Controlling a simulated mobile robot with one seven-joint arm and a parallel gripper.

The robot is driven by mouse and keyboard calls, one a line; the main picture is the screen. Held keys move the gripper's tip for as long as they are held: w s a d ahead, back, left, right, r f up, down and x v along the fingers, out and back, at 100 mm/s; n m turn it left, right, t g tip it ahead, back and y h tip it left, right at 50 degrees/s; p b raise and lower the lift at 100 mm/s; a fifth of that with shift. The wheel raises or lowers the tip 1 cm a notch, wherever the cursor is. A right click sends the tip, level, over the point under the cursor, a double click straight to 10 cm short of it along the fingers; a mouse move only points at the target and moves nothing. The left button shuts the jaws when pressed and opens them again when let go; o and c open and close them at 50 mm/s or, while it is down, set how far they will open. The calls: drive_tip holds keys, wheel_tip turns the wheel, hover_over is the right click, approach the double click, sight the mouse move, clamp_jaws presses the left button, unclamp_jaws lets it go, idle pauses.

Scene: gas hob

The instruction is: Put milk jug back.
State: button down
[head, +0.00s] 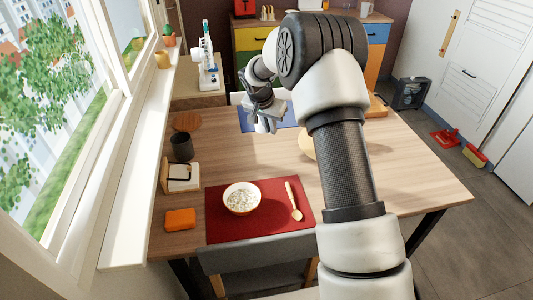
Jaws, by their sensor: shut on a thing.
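My gripper (264,122) is at the far side of the wooden table, over the near-left part of the blue placemat (284,118). It points down and is shut on a small pale thing, which looks like the milk jug. The jug's outline is hard to make out against the pale gripper parts, and I cannot tell whether it touches the table. No other milk jug is in view.
A bowl of cereal (241,199) and a spoon (294,201) sit on the red placemat (262,229). A dark cup (181,147), round wooden coaster (187,121), napkin holder (182,177) and orange sponge (180,220) stand left. My arm hides part of the table's right side.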

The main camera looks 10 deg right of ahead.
drive_tip(key=shift+n, duration=0.3)
drive_tip(key=f, duration=0.9)
drive_tip(key=shift+w+f+b, duration=0.2)
drive_tip(key=shift+f+b, duration=0.15)
drive_tip(key=shift+b, duration=0.05)
drive_tip(key=shift+f, duration=0.2)
drive_tip(key=c, duration=1.8)
unclamp_jaws()
drive_tip(key=shift+c, duration=0.2)
drive_tip(key=shift+r, duration=0.1)
